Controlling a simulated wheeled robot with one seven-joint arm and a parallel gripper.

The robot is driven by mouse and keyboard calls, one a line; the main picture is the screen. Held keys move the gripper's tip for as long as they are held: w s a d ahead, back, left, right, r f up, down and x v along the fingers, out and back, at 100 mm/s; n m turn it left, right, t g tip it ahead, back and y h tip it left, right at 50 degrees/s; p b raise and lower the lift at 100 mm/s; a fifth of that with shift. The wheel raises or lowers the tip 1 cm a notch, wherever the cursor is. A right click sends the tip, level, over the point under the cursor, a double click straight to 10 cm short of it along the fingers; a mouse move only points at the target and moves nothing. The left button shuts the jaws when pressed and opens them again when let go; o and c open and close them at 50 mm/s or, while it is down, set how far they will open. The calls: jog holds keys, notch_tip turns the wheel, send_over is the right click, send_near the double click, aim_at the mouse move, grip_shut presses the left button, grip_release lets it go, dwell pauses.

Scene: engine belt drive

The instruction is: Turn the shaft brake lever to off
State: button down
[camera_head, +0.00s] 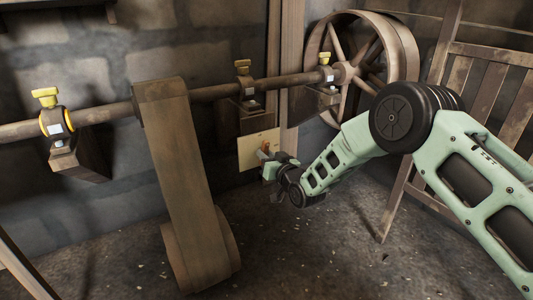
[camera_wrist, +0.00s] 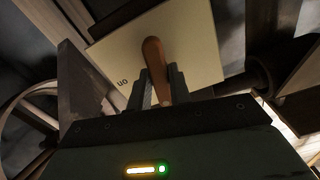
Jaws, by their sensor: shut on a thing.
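The shaft brake lever is a brown-orange handle (camera_wrist: 153,52) on a cream plate (camera_wrist: 200,38), seen close up in the wrist view. The plate carries an upside-down "on" label (camera_wrist: 122,80) in that view, left of the handle. My gripper (camera_wrist: 162,88) is shut on the lever, with one dark finger on each side of it. In the head view the plate (camera_head: 248,157) is on the wall below the shaft, and the lever (camera_head: 264,148) shows as a small orange bit. My gripper (camera_head: 271,165) is at it and partly hides it.
A wide belt (camera_head: 178,170) hangs down to a lower pulley, left of the plate. A spoked wheel (camera_head: 402,50) is at the right end. Wooden slats (camera_head: 487,90) stand at far right.

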jog(key=shift+f+n+p, duration=0.1)
jog(key=shift+n+p, duration=0.2)
jog(key=shift+n, duration=0.8)
jog(key=c, duration=1.3)
grip_release()
jog(key=p+v, duration=0.6)
jog(key=v, duration=1.1)
jog(key=shift+s+d+p, duration=0.2)
jog(key=shift+p, duration=0.2)
